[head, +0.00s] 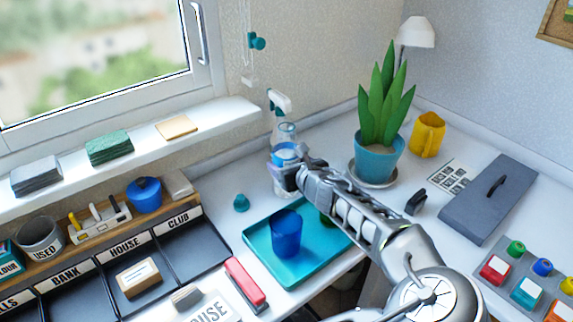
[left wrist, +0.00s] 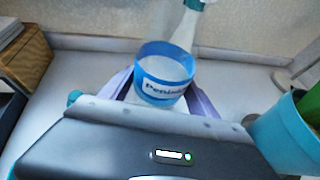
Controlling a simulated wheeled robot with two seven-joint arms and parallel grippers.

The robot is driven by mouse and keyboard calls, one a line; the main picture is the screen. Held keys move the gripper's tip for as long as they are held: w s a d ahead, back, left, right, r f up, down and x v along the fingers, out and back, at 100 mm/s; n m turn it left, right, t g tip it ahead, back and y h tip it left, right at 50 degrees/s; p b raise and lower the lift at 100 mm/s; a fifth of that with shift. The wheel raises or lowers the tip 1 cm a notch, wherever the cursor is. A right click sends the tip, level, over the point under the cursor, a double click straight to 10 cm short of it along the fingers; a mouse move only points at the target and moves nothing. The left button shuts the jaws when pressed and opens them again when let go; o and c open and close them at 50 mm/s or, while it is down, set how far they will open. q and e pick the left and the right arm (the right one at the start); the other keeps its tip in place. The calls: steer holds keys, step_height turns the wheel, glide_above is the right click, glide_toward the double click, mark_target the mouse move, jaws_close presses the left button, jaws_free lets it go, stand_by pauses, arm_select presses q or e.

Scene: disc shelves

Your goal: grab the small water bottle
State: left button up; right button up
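The small water bottle (head: 286,132) is clear with a blue band and stands upright at the back of the white counter, next to the window sill. In the left wrist view, its blue band with a white label (left wrist: 165,82) sits between the two purple fingers. My left gripper (head: 287,178) is at the bottle's lower part, with one finger on each side; it also shows in the left wrist view (left wrist: 162,98). I cannot tell whether the fingers press on the bottle. The bottle's base is partly hidden by the gripper. My right gripper is not in view.
A spray bottle (head: 278,104) stands close behind the bottle. A potted plant (head: 376,158) is to the right. A teal tray (head: 262,252) with a blue cup (head: 286,233) lies below my arm. A small teal object (head: 241,203) is on the counter to the left.

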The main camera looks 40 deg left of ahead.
arm_select(q)
jaws_close()
stand_by(0.6)
